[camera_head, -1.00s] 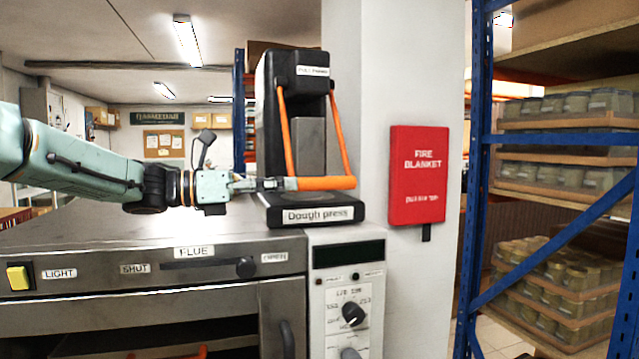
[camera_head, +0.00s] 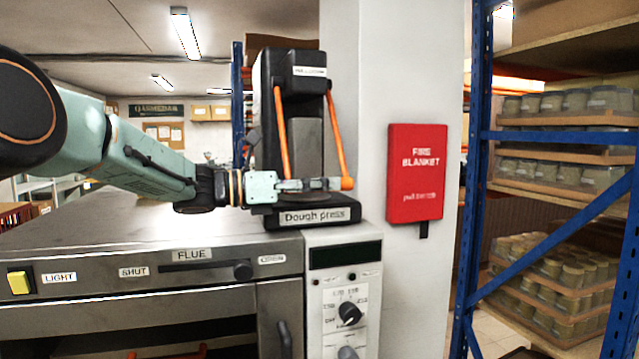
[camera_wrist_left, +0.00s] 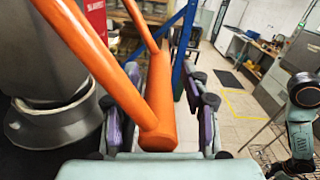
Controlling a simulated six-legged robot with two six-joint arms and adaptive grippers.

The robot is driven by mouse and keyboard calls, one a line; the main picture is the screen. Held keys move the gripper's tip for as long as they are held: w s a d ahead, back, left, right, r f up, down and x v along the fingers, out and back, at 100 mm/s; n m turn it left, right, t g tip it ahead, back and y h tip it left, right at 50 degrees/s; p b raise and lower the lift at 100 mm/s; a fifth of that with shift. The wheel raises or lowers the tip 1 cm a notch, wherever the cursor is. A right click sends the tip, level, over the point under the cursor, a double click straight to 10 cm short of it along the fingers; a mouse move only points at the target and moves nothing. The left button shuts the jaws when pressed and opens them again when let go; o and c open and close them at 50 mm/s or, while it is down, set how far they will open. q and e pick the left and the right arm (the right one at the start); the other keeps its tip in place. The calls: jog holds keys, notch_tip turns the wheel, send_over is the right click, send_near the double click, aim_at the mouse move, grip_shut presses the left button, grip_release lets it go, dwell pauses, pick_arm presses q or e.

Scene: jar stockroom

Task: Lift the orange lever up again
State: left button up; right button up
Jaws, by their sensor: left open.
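The orange lever (camera_head: 338,140) is a U-shaped handle on the black dough press (camera_head: 268,110). Its two arms slope down from the top of the press to a low crossbar just above the base. My left gripper (camera_head: 318,184) is at the crossbar and covers most of it in the head view; the bar's right end shows past the fingertips. In the left wrist view the lever's crossbar (camera_wrist_left: 162,95) runs lengthwise between the open fingers of the left gripper (camera_wrist_left: 160,112). A gap shows on the right side of the bar. My right gripper is not seen.
The press stands on a steel oven top (camera_head: 150,222), beside a white pillar (camera_head: 352,60) with a red fire blanket box (camera_head: 416,172). Blue racking (camera_head: 478,150) with jars stands at the right. The oven top left of the press is clear.

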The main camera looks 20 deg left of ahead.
pick_arm(q)
jog(key=shift+s+r, duration=0.1)
jog(key=shift+s, duration=0.25)
jog(key=shift+c, duration=0.7)
jog(key=shift+w+a+f, duration=0.25)
jog(key=shift+w+f, duration=0.05)
jog(key=shift+w, duration=0.3)
jog(key=c, duration=0.5)
jog(key=shift+s+d+r, duration=0.25)
jog(key=shift+s, duration=0.1)
grip_shut()
jog(key=shift+w+a+f, duration=0.1)
jog(key=shift+w+a, duration=0.05)
jog(key=shift+w, duration=0.05)
